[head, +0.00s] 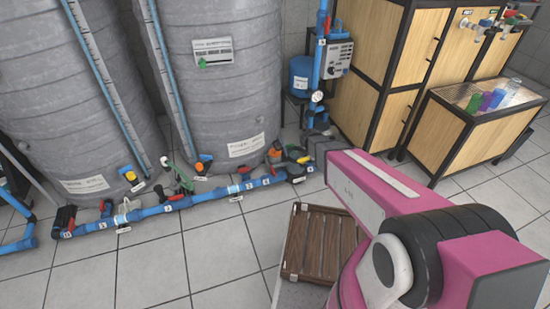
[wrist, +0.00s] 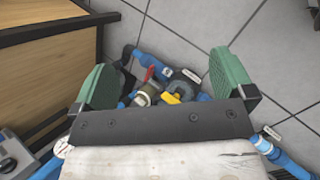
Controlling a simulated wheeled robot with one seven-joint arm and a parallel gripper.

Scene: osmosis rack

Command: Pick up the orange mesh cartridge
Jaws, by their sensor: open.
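I cannot make out the orange mesh cartridge with certainty in either view. In the head view a small orange part (head: 273,154) sits among the valves at the foot of the right-hand grey tank, too small to name. My gripper (wrist: 165,68) is open in the wrist view, its two green fingers wide apart with nothing held between them. Beyond the fingers lie a red valve handle (wrist: 150,73), a yellow handle (wrist: 170,98) and blue piping. In the head view my pink arm covers the lower right, and my gripper is hidden.
Blue pipes (head: 150,211) with valves run along the floor before two grey tanks (head: 225,80). A wooden cabinet (head: 370,45) stands at the back right. A bench (head: 455,115) holds several coloured cups (head: 487,101). A brown slatted wooden piece (head: 305,245) lies in front.

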